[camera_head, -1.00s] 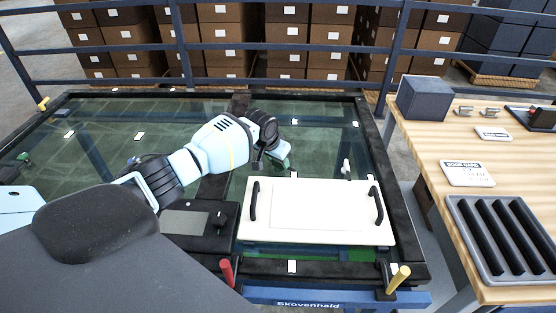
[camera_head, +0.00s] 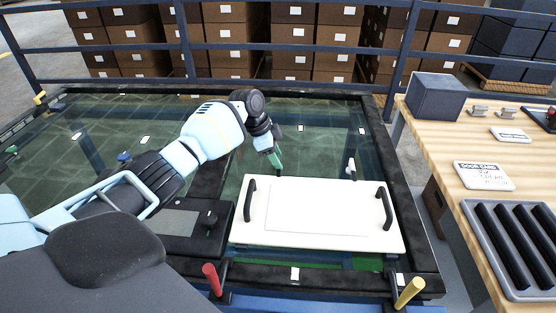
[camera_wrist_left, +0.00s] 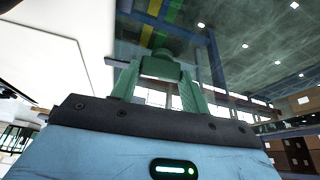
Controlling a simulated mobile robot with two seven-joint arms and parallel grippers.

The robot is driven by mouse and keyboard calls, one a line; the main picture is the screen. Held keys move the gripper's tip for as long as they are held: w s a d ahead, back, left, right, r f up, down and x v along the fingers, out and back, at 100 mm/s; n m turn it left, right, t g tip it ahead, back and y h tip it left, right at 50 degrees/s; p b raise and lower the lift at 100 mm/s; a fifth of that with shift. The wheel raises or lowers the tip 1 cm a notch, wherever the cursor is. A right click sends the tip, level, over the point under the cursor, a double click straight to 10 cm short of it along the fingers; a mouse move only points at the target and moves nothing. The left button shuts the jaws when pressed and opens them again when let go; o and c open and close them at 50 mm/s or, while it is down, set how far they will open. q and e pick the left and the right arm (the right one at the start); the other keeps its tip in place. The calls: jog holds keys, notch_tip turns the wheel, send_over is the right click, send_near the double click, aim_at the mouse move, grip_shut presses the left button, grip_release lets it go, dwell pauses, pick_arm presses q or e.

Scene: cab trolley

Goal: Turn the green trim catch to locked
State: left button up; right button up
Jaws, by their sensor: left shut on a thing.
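The green trim catch (camera_wrist_left: 160,66) shows in the left wrist view as a green block between the two green fingers of my left gripper (camera_wrist_left: 160,88). The fingers are shut on it. In the head view my left gripper (camera_head: 275,158) points down at the glass just behind the white panel (camera_head: 315,212). There the catch is small and mostly hidden by the fingers, so its turn angle cannot be read. My right gripper is in neither view.
The white panel has two black handles (camera_head: 250,199). A pale catch (camera_head: 351,168) stands behind its right side. Red (camera_head: 211,278) and yellow (camera_head: 410,291) levers stand at the front edge. A wooden table (camera_head: 450,145) with a ribbed tray (camera_head: 505,292) is at the right.

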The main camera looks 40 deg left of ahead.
pick_arm(q)
jog(key=shift+f+m+b, duration=0.1)
jog(key=shift+m+b, duration=0.3)
jog(key=shift+m, duration=0.2)
jog(key=shift+m+g, duration=0.3)
jog(key=o, duration=1)
jog(key=shift+r, duration=0.2)
jog(key=v, duration=0.7)
jog(key=shift+s+a+r, duration=0.1)
jog(key=shift+a+r, duration=0.15)
jog(key=shift+r, duration=0.05)
jog(key=shift+f, duration=0.1)
